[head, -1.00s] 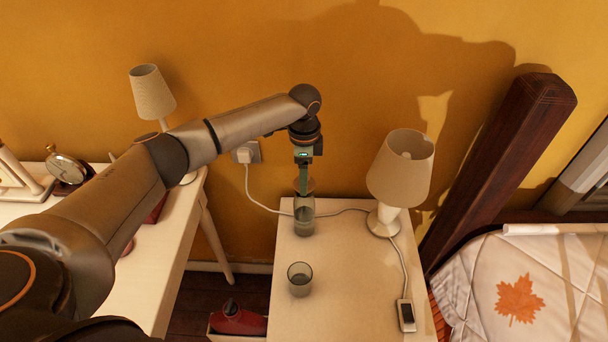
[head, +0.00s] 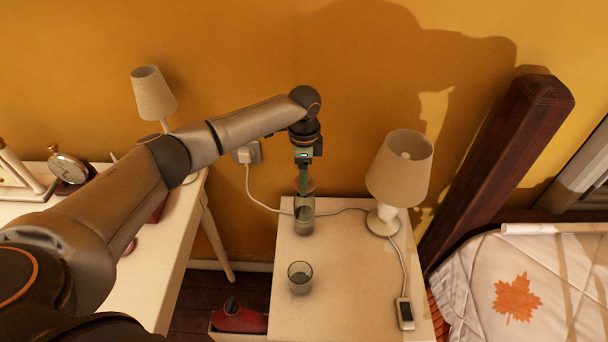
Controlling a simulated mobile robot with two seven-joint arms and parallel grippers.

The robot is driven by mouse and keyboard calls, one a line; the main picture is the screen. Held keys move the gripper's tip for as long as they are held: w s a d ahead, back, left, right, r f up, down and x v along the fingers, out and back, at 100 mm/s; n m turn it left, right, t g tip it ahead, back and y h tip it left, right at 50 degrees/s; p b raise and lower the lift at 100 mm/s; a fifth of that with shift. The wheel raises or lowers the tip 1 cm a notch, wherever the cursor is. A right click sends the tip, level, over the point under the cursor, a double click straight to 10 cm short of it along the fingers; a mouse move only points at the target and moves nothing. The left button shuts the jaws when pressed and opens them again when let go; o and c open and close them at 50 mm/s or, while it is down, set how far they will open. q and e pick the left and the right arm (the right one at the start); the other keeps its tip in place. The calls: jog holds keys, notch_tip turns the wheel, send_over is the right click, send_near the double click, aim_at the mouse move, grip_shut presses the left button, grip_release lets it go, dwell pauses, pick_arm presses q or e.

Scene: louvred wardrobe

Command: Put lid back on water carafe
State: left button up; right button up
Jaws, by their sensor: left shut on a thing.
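The water carafe (head: 304,222) is a clear greyish glass vessel standing upright on the bedside table (head: 345,300), near its back left edge. My left gripper (head: 303,187) points down directly above the carafe and is shut on the lid (head: 307,186), a small brownish disc at the carafe's mouth. The fingers hide much of the lid, and I cannot tell whether it touches the rim. My right gripper is not in view.
A glass (head: 300,277) stands in front of the carafe. A lamp (head: 400,170) stands to its right, with a phone (head: 405,313) near the right edge. A white desk (head: 160,260) is at left and a bed (head: 520,280) at right.

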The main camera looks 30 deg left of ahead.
pick_arm(q)
jog(key=shift+f+p, duration=0.15)
jog(key=shift+p, duration=1)
dwell(1.3)
jog(key=o, duration=1.3)
notch_tip(320, 180, up, 5)
jog(key=p, duration=0.5)
jog(key=shift+f, duration=0.15)
jog(key=shift+r, duration=1.15)
grip_shut()
dwell(0.4)
